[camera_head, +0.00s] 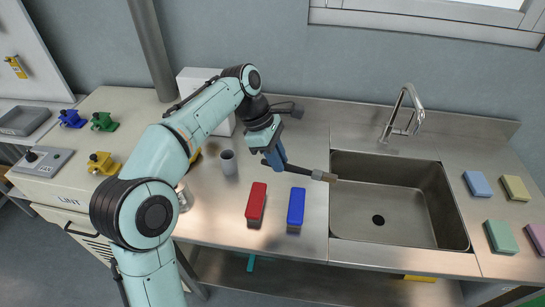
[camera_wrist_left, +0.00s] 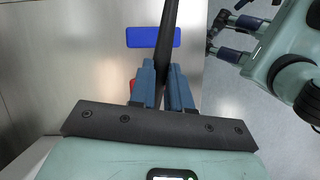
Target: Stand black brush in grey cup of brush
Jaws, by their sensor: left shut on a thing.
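My left gripper (camera_head: 277,157) is shut on the black brush (camera_head: 300,169), above the worktop left of the sink. The brush points right, its brown and grey end (camera_head: 323,176) over the sink's left rim. In the left wrist view the black brush (camera_wrist_left: 168,30) runs up from between the blue fingers (camera_wrist_left: 162,85). The grey cup (camera_head: 229,164) stands upright on the worktop, left of the gripper and apart from it. My right gripper (camera_wrist_left: 222,38) shows at the upper right of the left wrist view, its fingers apart and nothing seen between them.
A red block (camera_head: 256,203) and a blue block (camera_head: 296,208) are in front of the gripper. The sink (camera_head: 395,200) and its tap (camera_head: 402,112) are to the right. A metal can (camera_head: 184,198) is partly behind my arm. Coloured sponges (camera_head: 478,184) lie far right.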

